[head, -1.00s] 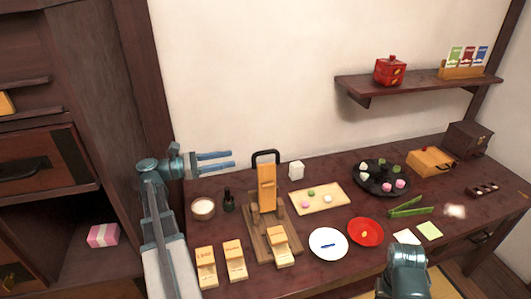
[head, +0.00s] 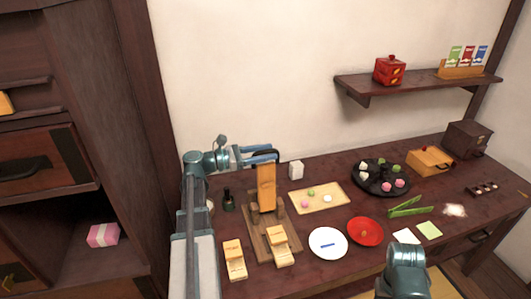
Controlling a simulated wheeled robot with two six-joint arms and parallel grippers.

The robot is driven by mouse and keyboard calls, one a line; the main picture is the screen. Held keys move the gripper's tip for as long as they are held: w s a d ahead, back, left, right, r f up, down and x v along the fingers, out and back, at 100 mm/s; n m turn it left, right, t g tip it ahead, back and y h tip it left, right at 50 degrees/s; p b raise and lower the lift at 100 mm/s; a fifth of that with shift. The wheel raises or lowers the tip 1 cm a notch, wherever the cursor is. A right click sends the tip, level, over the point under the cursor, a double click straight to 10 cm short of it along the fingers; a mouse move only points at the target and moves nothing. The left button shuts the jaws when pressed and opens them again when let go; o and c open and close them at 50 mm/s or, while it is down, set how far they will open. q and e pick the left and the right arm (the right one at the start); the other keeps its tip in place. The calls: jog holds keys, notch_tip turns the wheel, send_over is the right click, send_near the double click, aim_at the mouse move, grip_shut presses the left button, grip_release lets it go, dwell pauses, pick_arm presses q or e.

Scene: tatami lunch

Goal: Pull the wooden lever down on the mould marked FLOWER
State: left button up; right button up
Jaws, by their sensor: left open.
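The wooden press (head: 266,190) stands upright on a wooden base (head: 256,232), with a black loop handle at its top. A small labelled wooden block (head: 279,250) sits at the front of the base, and a similar one (head: 234,262) stands to its left. The lettering is too small to read, so I cannot tell which is marked FLOWER. My left gripper (head: 276,155) is open, its blue fingers at the top of the lever and overlapping the black handle in the head view. I cannot tell whether they touch it. Only part of my right arm shows, without its fingers.
A cream board with sweets (head: 330,205), a white plate (head: 328,254) and a red plate (head: 366,242) lie right of the press. A dark bottle (head: 228,201) stands to its left. A white carton (head: 296,170) stands behind, near the wall.

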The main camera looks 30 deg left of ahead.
pick_arm(q)
grip_shut()
dwell(1.4)
